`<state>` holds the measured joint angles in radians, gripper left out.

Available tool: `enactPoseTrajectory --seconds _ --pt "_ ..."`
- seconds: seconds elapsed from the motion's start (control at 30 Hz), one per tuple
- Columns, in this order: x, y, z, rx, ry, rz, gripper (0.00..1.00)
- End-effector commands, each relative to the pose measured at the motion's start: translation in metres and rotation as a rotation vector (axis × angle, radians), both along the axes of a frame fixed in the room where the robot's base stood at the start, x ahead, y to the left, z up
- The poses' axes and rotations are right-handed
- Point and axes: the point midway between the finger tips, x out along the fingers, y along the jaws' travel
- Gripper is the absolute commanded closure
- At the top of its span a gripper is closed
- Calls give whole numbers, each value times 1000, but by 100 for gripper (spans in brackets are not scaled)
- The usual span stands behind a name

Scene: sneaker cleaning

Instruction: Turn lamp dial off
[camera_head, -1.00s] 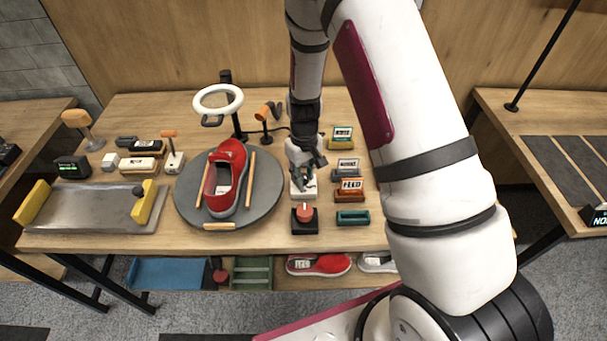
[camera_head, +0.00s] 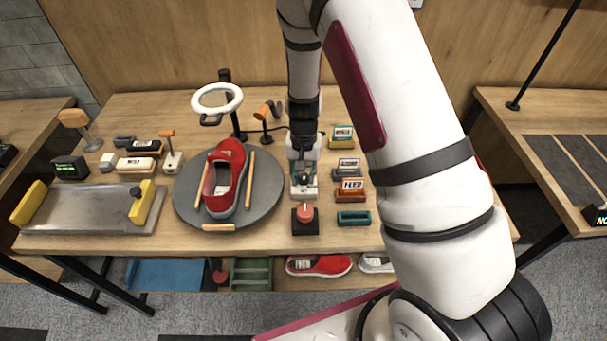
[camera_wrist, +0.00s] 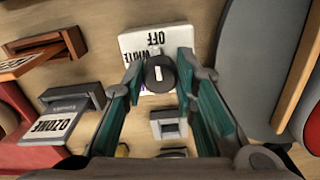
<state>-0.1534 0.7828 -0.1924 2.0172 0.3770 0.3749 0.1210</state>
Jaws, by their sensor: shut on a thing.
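The lamp dial (camera_wrist: 160,74) is a round black knob with a short white mark. It sits on a white plate (camera_wrist: 136,42) lettered "OFF" and "WHITE", which appear inverted in the wrist view. The mark lies roughly along the line toward "OFF"; I cannot tell which end points. My gripper (camera_wrist: 160,80) is shut on the dial, a teal-padded finger on each side. In the head view my gripper (camera_head: 304,184) reaches down over the plate (camera_head: 304,195) and hides the dial. The white ring lamp (camera_head: 217,91) stands at the back left.
A red-topped knob on a black base (camera_head: 305,218) stands just in front. Lettered blocks, including "FEED" (camera_head: 350,188), stand close on the right. The grey turntable (camera_head: 268,200) with a red sneaker (camera_head: 226,172) is on the left.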

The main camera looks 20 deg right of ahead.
Motion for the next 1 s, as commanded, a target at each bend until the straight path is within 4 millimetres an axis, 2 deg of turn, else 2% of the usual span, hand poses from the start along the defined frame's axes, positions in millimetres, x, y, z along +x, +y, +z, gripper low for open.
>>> enactPoseTrajectory --seconds 0.53,0.57,0.63,1.0 --pt "0 0 0 0 0 -30 100" --pt "0 0 0 0 0 -30 72" --pt "0 0 0 0 0 -30 56" --pt "0 0 3 0 -1 -28 54"
